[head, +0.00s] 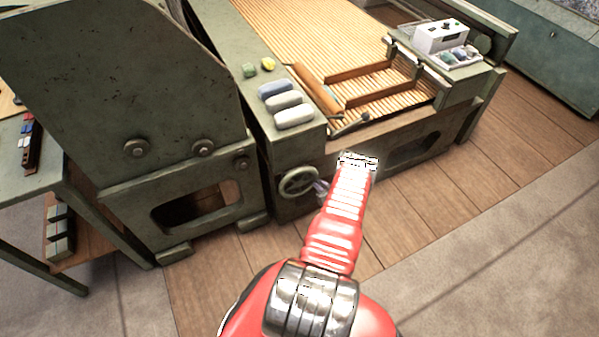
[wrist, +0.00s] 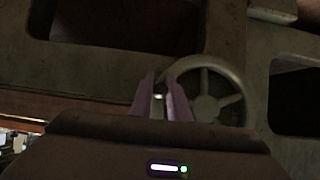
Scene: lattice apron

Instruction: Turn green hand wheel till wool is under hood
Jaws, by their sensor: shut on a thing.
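The green hand wheel (head: 299,181) is on the front of the machine's side frame, low down. It shows with its spokes in the wrist view (wrist: 208,95). My gripper (head: 320,187) is at the wheel's right side in the head view; its purple jaws (wrist: 160,97) are closed on a small part at the wheel's rim, mostly hidden between them. The slatted lattice apron (head: 300,30) runs across the machine top. A big dark green housing (head: 110,70), perhaps the hood, stands at left. I cannot make out wool on the visible slats.
Several pale rolls (head: 284,104) and a green lump (head: 249,70) lie on the side frame. A white control box (head: 440,36) and a small tray of tufts (head: 455,56) stand at right. A green side table (head: 40,160) is at left. Plank floor (head: 430,205) is clear at right.

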